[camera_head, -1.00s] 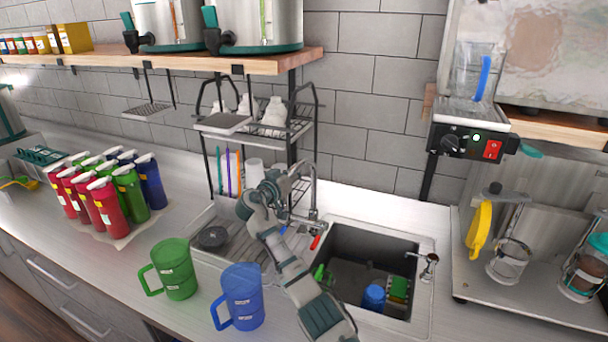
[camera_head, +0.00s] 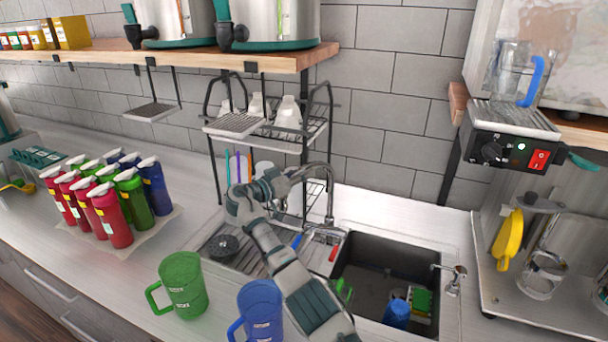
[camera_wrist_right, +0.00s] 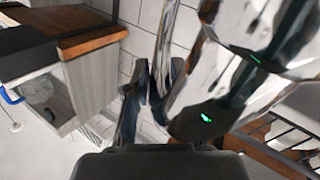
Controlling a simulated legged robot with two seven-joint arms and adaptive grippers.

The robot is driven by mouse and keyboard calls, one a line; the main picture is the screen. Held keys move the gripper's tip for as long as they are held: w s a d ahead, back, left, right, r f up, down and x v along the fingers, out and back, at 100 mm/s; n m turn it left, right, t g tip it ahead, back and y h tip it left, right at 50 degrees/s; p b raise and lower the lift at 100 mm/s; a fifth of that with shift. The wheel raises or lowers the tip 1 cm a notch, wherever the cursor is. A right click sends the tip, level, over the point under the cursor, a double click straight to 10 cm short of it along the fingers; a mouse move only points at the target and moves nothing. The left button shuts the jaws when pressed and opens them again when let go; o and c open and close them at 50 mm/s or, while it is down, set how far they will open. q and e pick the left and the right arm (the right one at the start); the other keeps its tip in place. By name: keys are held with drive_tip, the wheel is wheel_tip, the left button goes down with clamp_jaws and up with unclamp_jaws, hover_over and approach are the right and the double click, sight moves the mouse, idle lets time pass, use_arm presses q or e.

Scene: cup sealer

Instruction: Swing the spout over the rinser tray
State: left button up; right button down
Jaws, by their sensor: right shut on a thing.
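The chrome spout (camera_head: 327,192) rises behind the sink and arches to the left. My right gripper (camera_head: 283,182) is shut on the outer end of the spout, above the rinser tray side. In the right wrist view, the chrome tube (camera_wrist_right: 166,45) runs up beside my right gripper's dark fingers (camera_wrist_right: 152,92). The rinser tray (camera_head: 247,262) is the ribbed metal drainboard left of the sink, with a round black rinser (camera_head: 223,247) on it. My right forearm covers part of the tray. My left gripper is out of view.
The sink (camera_head: 385,268) lies right of the tray, with a blue cup (camera_head: 397,314) inside. A green pitcher (camera_head: 183,284) and a blue pitcher (camera_head: 261,308) stand in front. Several bottles (camera_head: 110,215) stand left. A wire rack (camera_head: 290,133) stands behind.

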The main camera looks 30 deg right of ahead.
drive_tip(key=shift+a+r, duration=0.1)
drive_tip(key=shift+r, duration=0.45)
drive_tip(key=c, duration=1)
unclamp_jaws()
drive_tip(key=shift+s+a+f, duration=0.1)
drive_tip(key=shift+s, duration=0.05)
drive_tip(key=shift+f, duration=0.1)
drive_tip(key=shift+a+f, duration=0.15)
drive_tip(key=shift+a, duration=0.4)
drive_tip(key=a, duration=0.3)
drive_tip(key=s+a, duration=0.1)
drive_tip(key=a, duration=0.3)
drive_tip(key=s+a, duration=0.1)
drive_tip(key=a, duration=0.3)
drive_tip(key=shift+s, duration=0.1)
drive_tip(key=shift+d, duration=0.1)
drive_tip(key=shift+c, duration=0.2)
